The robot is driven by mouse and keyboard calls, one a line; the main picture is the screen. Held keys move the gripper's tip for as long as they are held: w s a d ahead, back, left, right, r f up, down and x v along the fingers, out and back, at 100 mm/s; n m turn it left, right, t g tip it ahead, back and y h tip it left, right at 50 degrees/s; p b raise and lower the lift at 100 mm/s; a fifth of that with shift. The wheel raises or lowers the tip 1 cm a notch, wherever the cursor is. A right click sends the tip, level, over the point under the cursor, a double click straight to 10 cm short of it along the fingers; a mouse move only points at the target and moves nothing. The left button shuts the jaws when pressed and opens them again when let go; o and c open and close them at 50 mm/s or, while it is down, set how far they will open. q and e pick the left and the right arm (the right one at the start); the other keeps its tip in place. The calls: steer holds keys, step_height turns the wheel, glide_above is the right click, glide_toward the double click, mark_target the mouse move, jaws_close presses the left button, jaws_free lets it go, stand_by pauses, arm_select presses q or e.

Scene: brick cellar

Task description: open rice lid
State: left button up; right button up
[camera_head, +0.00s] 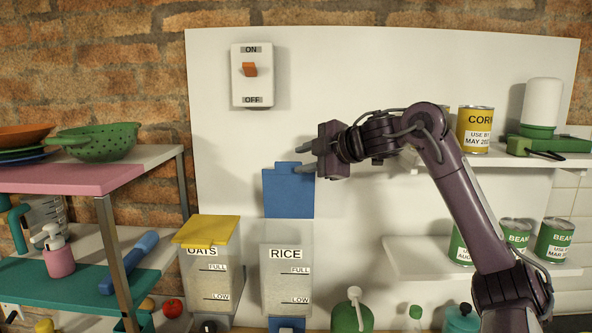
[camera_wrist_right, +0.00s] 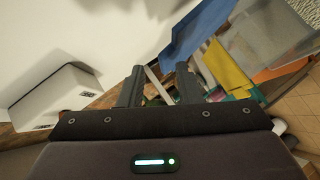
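The rice container (camera_head: 287,262) is a clear bin labelled RICE, with FULL and LOW marks. Its blue lid (camera_head: 288,193) stands up, swung open above the bin's back edge. The lid also shows in the right wrist view (camera_wrist_right: 195,32), beside the fingers. My right gripper (camera_head: 304,158) is at the lid's upper right corner, its fingers pointing left. In the right wrist view its two fingers (camera_wrist_right: 160,85) are apart with nothing held between them. Whether a finger touches the lid I cannot tell. My left gripper is not in view.
The oats container (camera_head: 208,272) with a yellow lid (camera_head: 206,231) stands left of the rice. A switch (camera_head: 251,75) is on the white panel above. Shelves with a green colander (camera_head: 98,142) are left; a corn can (camera_head: 474,130) and bean cans (camera_head: 555,240) are right.

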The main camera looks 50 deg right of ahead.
steer(key=v, duration=0.1)
steer(key=b+v, duration=0.1)
steer(key=v, duration=0.1)
steer(key=b+v, duration=0.1)
steer(key=v, duration=0.1)
steer(key=shift+s+a+r, duration=0.1)
steer(key=shift+a+r, duration=0.1)
steer(key=shift+a, duration=0.15)
steer(key=shift+s, duration=0.1)
steer(key=shift+a, duration=0.15)
